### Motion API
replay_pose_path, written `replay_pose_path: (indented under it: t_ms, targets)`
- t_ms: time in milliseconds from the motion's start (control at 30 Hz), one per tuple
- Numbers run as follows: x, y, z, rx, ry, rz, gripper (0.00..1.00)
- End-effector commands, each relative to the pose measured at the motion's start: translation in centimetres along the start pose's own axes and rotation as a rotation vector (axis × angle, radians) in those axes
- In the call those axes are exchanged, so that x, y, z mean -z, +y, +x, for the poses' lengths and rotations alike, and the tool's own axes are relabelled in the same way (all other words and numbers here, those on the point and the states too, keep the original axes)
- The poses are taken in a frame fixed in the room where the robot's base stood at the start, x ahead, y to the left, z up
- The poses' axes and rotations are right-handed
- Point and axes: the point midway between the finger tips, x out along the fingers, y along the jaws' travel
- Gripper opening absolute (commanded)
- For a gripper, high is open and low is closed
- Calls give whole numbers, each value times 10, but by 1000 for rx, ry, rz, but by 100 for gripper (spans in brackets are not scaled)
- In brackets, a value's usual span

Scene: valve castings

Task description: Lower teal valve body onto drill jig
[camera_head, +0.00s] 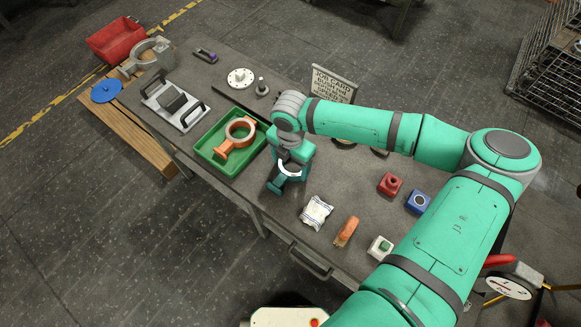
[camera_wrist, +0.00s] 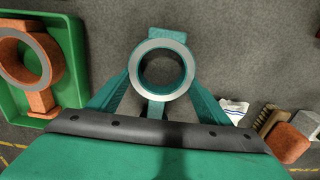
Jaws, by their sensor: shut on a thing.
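The teal valve body (camera_head: 291,169) is a ring with a pale machined rim and short stubs. In the wrist view the valve body (camera_wrist: 151,50) sits between the two teal fingers of my gripper (camera_wrist: 160,82), which is shut on it. In the head view my gripper (camera_head: 287,172) points down over the middle of the workbench, right of the green tray. I cannot tell the exact gap under the part. A pale metal plate (camera_head: 190,120) with black handles and a dark block, apparently the drill jig, lies toward the bench's left end, apart from my gripper.
A green tray (camera_head: 207,156) holding an orange casting (camera_head: 224,149) lies between my gripper and the plate. A white flange (camera_head: 241,77), a small metal part (camera_head: 262,87) and a job card sign (camera_head: 333,84) stand behind. A white cloth (camera_head: 316,212) and brush (camera_head: 347,231) lie in front.

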Motion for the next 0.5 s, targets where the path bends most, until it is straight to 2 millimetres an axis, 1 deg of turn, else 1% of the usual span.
replay_pose_path:
  t_ms: [300, 433, 500]
  targets:
    - [-1, 2, -4, -4, -2, -1, 9]
    - [-1, 1, -12, -5, -2, 0, 9]
    - [-1, 1, -20, -5, -2, 0, 9]
